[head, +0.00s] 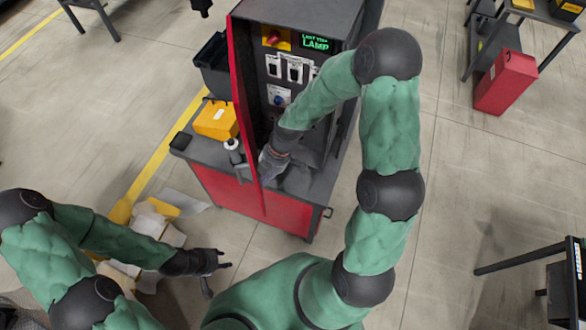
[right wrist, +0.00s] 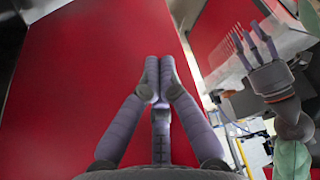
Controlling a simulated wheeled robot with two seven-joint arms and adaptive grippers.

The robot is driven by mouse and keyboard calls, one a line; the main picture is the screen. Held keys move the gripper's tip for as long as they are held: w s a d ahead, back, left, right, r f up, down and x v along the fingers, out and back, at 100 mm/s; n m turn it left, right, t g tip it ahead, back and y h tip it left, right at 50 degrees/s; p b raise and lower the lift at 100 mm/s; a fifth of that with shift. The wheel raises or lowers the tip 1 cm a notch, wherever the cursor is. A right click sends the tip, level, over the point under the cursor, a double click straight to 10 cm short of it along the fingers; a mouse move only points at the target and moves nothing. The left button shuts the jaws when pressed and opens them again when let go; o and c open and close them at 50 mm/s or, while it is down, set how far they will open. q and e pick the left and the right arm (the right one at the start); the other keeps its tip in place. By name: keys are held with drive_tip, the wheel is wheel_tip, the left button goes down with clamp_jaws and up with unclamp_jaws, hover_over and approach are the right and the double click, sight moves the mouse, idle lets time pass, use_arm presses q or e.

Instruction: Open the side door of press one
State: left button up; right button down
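Press one (head: 300,12) is a dark cabinet on a red base, with a control panel and a green lamp display. A tall red panel, seemingly the side door (head: 240,90), shows nearly edge-on at its left. My right gripper (head: 264,168) is low beside this panel's inner face. In the right wrist view its fingers (right wrist: 158,75) are drawn together at the tips, with nothing visible between them, in front of a large red surface (right wrist: 85,70). Whether they touch it I cannot tell. My left gripper (head: 218,267) is open and empty, below and left of the press.
A yellow box (head: 216,121) and a black bin (head: 212,65) are left of the press. Cardboard boxes (head: 150,222) lie on the floor near my left arm. A red box (head: 506,82) and a table (head: 530,258) are at right. Floor between is clear.

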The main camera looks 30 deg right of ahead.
use_arm(q)
drive_tip(key=shift+f+b, duration=1.65)
drive_tip(key=shift+f, duration=0.25)
use_arm(e)
drive_tip(key=w+a+m+t, duration=0.1)
drive_tip(key=w+a, duration=0.5)
drive_tip(key=a, duration=0.6)
drive_tip(key=shift+m, duration=0.7)
use_arm(q)
drive_tip(key=shift+d+f, duration=0.1)
use_arm(e)
drive_tip(key=shift+s, duration=0.1)
